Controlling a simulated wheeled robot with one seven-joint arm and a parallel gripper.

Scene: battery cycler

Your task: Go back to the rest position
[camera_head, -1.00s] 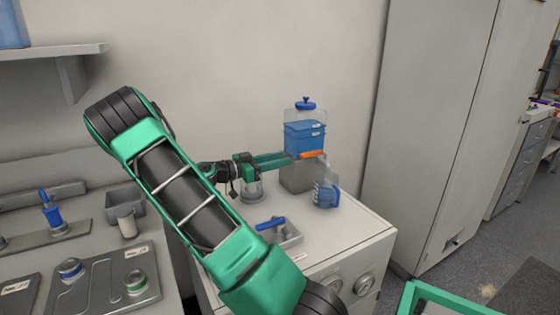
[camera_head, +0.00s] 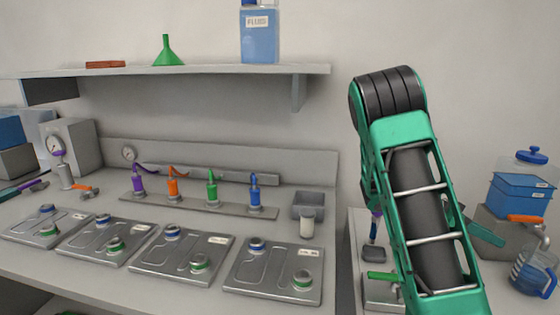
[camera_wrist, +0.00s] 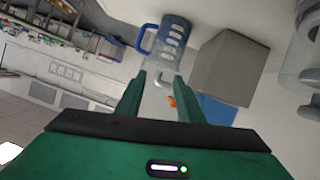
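My gripper shows in the wrist view (camera_wrist: 158,84) with its two green fingers apart and nothing seen between them. In the head view one green finger (camera_head: 486,232) sticks out to the right of my arm, left of the dispenser; the rest is hidden behind the arm. The dispenser is a blue tank (camera_head: 520,193) with a blue lid and an orange tap handle (camera_head: 527,218), standing on a grey block (camera_head: 492,222). A clear and blue jug (camera_head: 532,276) stands in front of the block; it also shows in the wrist view (camera_wrist: 172,42), beyond the fingers.
Several metal plates (camera_head: 236,283) with coloured caps lie along the bench. Purple, orange, green and blue bottles stand on a rail (camera_head: 150,207). A shelf (camera_head: 200,70) holds a green funnel (camera_head: 168,52) and a fluid bottle (camera_head: 258,38). A green handle (camera_head: 382,276) is near my arm.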

